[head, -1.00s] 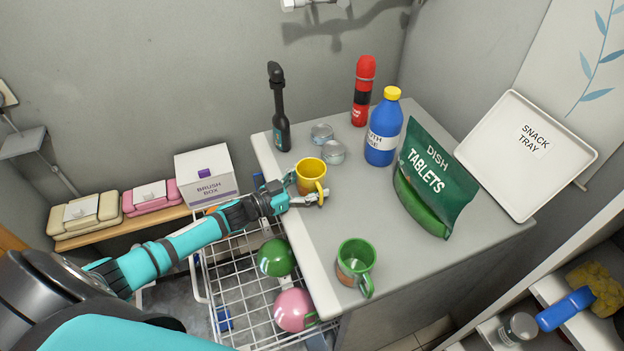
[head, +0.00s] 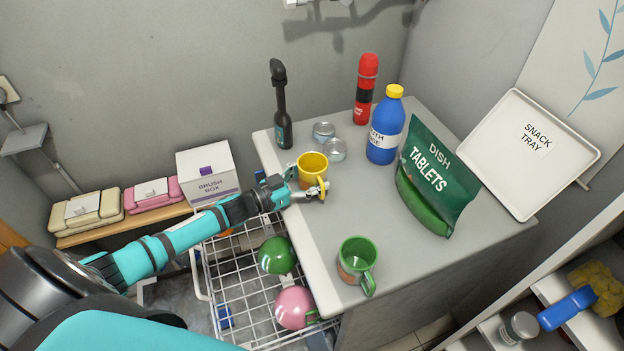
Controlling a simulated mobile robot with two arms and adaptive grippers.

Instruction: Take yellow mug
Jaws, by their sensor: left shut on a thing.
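The yellow mug (head: 313,166) stands upright on the grey counter (head: 330,218) near its left edge, with its handle toward the front right. My left gripper (head: 318,191) reaches in from the left and is shut on the mug at its handle side. The exact finger contact is small and partly hidden. My right gripper is not in view.
A green mug (head: 355,262) stands nearer the front. Behind are two tins (head: 335,150), a black bottle (head: 282,110), a red can (head: 365,90) and a blue bottle (head: 386,130). A green dish tablets bag (head: 434,178) stands right. A wire basket (head: 240,278) sits below left.

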